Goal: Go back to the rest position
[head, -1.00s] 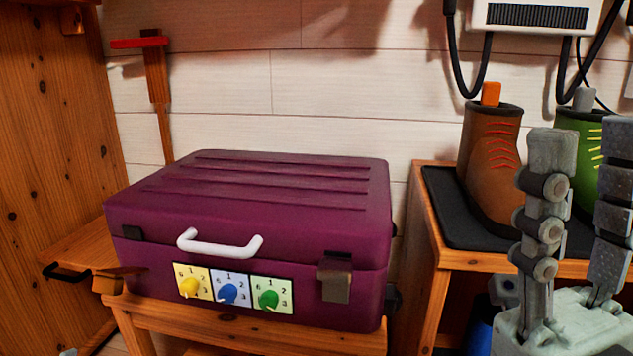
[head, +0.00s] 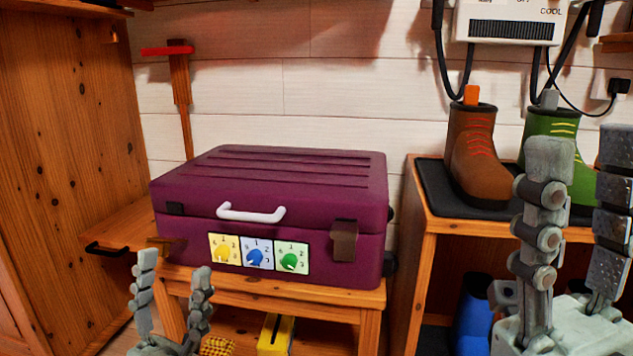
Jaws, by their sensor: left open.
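My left gripper (head: 174,291) is at the lower left of the head view, fingers pointing up and apart, with nothing between them. It is in front of the wooden bench (head: 280,292) that bears the purple suitcase (head: 285,180). My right gripper (head: 570,225) is large at the right edge, close to the camera. Its two fingers point up and stand apart, with no held thing visible between them. The suitcase is closed, with a white handle and yellow, blue and green dials (head: 258,254) on its front.
A brown boot (head: 472,155) and a green boot (head: 548,135) stand on a black mat (head: 433,185) on the right cabinet, partly behind my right gripper. A heater box (head: 510,22) hangs above. A yellow object (head: 275,335) sits under the bench. A wooden wall (head: 60,150) bounds the left.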

